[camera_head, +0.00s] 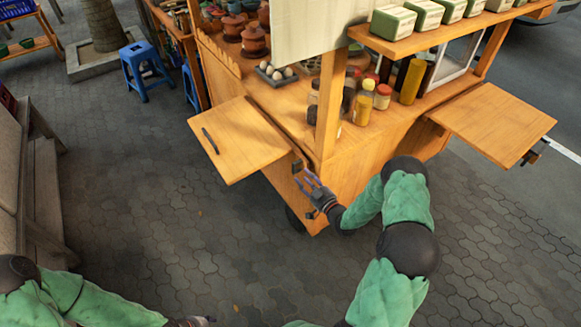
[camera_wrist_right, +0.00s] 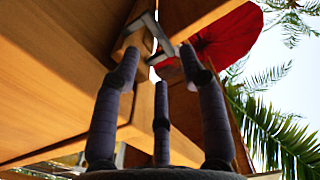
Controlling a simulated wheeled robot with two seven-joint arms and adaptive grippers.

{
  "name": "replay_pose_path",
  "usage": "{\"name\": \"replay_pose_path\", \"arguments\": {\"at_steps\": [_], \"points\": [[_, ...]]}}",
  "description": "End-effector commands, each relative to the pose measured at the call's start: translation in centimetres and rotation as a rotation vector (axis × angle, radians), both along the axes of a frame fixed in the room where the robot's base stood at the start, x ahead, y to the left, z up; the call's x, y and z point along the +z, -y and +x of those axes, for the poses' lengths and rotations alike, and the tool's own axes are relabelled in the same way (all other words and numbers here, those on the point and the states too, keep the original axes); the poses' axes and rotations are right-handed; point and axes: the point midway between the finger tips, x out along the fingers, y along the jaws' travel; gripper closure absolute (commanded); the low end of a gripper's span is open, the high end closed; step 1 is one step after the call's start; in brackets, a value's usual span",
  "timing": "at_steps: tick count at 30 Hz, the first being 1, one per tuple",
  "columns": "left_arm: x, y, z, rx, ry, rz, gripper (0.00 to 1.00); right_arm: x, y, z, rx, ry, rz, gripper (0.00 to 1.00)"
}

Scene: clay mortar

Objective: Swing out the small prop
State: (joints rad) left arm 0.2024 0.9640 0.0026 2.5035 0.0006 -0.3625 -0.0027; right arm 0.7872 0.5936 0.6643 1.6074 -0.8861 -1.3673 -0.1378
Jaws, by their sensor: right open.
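A wooden flap (camera_head: 238,140) with a dark handle sticks out level from the left side of the wooden food cart. At its right corner, by the cart post, is a small dark fitting (camera_head: 297,166), which looks like the small prop. In the right wrist view a small wooden block with a grey metal bracket (camera_wrist_right: 133,40) shows under the panels, just beyond my fingertips. My right gripper (camera_head: 308,181) is open and empty just below the fitting; its spread fingers (camera_wrist_right: 158,62) point up. My left gripper (camera_head: 197,321) is barely in view at the bottom edge.
The cart counter (camera_head: 350,137) holds bottles, jars and clay pots. A second flap (camera_head: 492,122) sticks out at the right. A blue stool (camera_head: 145,68) stands at the upper left. The paved ground (camera_head: 150,210) left of the cart is clear.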

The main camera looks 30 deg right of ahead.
Motion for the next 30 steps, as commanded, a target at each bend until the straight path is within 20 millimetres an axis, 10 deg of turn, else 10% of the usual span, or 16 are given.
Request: {"name": "replay_pose_path", "arguments": {"at_steps": [12,25,30], "points": [[-1.8,0.0,0.0,0.000,0.001,0.000,0.54,-0.1,-0.6,6.5,0.001,0.000,0.001,0.57],[-1.9,0.0,0.0,0.000,0.001,0.000,0.54,0.0,-0.6,7.5,0.000,-0.002,0.002,0.57],[-1.9,0.0,0.0,0.000,0.001,0.000,0.54,0.0,-0.6,7.4,0.000,-0.002,0.002,1.00]]}}
